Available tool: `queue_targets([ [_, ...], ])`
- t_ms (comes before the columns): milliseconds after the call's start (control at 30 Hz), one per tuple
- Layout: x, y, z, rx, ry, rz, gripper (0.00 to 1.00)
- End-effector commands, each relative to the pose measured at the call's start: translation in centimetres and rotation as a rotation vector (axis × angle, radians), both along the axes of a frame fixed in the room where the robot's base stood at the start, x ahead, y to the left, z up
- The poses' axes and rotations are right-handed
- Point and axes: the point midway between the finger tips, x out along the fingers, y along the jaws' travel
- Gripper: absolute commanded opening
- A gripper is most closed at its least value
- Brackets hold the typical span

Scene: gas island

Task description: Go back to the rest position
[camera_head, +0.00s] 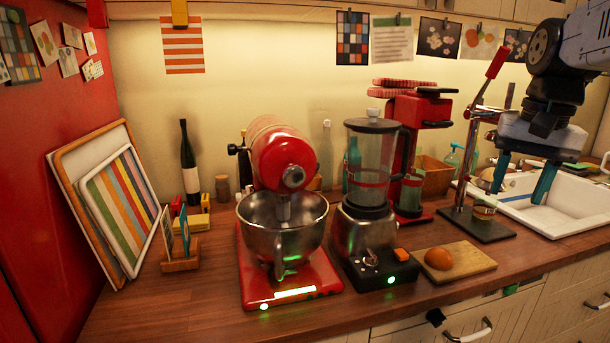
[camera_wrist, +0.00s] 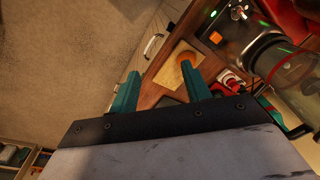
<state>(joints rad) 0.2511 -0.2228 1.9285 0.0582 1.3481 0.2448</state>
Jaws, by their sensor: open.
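My gripper (camera_head: 523,180) is at the right of the head view, raised in front of the sink and pointing down. Its two teal fingers are apart with nothing between them. In the wrist view my gripper (camera_wrist: 160,88) is also open, with its fingers spread above the counter edge.
A red stand mixer (camera_head: 283,160) with a steel bowl and a blender (camera_head: 370,170) stand mid-counter. A red lever press (camera_head: 485,150) stands left of my gripper. A white sink (camera_head: 570,215) is at the right. The counter's front left is clear.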

Motion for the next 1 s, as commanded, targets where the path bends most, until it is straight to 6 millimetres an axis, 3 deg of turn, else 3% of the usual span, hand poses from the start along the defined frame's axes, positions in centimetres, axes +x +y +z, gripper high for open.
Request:
queue_targets([
  [33, -2.9, 1.6, -1.9, -0.014, 0.009, 0.087, 0.48],
  [200, -11.6, 5.2, -8.6, -0.054, 0.033, 0.339, 0.48],
  [300, -16.0, 6.6, -11.7, -0.067, 0.042, 0.413, 0.48],
  [400, -18.9, 7.6, -13.6, -0.074, 0.039, 0.45, 0.48],
  [500, -20.0, 8.1, -13.6, -0.082, 0.01, 0.477, 0.48],
  [1000, -20.1, 8.6, -12.9, -0.09, -0.022, 0.5, 0.48],
])
